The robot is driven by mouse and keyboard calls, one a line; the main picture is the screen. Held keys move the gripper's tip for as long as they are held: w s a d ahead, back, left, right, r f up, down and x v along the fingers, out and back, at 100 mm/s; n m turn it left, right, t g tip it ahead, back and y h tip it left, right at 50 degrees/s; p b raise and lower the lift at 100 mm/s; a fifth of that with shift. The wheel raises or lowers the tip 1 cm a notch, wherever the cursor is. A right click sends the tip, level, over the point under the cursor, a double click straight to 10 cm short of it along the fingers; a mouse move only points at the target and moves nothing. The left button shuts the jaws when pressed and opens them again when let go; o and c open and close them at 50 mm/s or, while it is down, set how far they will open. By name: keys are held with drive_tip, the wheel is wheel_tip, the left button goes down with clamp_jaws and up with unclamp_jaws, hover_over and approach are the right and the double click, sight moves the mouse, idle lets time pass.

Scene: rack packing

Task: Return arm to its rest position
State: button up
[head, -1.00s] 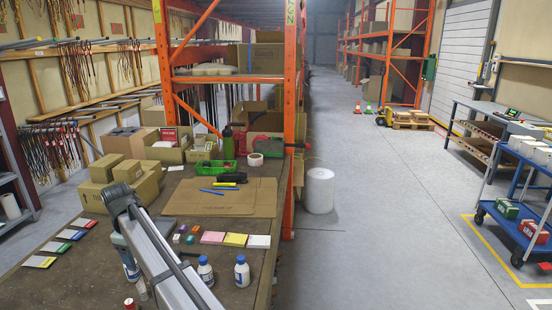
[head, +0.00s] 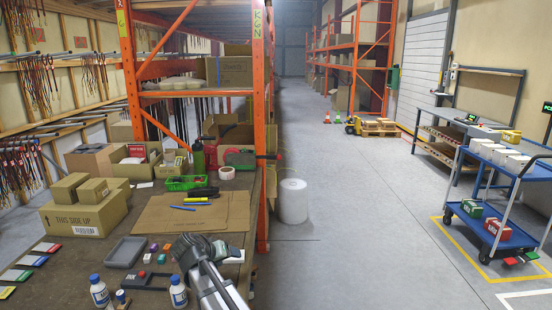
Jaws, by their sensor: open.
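My arm (head: 212,280) shows at the bottom of the head view, rising over the near right part of the workbench (head: 60,225).
Two white bottles with blue caps (head: 179,293) (head: 99,292) and a grey tray (head: 125,252) stand near the arm. Cardboard boxes (head: 84,217) and flat cardboard (head: 165,212) lie beyond.

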drive_tip(key=w+d+f+m+g+h, duration=0.1)
drive_tip(key=d+f+m, duration=0.2)
drive_tip(key=d, duration=0.3)
drive_tip(key=s+d+f+g+y, duration=0.1)
drive_tip(key=s+d+f+g, duration=0.2)
drive_tip(key=s+d+f, duration=0.45)
drive_tip(key=s+d+f+m+g+y, duration=0.1)
drive_tip(key=s+d+f+g, duration=0.25)
drive_tip(key=f, duration=0.75)
drive_tip(key=s+d+f+g+y, duration=0.2)
drive_tip(key=s+d+f, duration=0.45)
drive_tip(key=f, duration=0.25)
drive_tip(key=s+d+f+g, duration=0.1)
drive_tip(key=s+d+f, duration=0.2)
drive_tip(key=s+f, duration=0.3)
drive_tip(key=s+d+f+n+g+y, duration=0.1)
drive_tip(key=s+f, duration=0.4)
drive_tip(key=s, duration=1)
drive_tip(key=s+d+f+g, duration=0.3)
drive_tip(key=s+d+f, duration=0.2)
drive_tip(key=s, duration=0.6)
drive_tip(key=shift+s+d+f+n+y, duration=0.2)
drive_tip(key=shift+d+f+n+y, duration=0.15)
drive_tip(key=shift+f, duration=0.5)
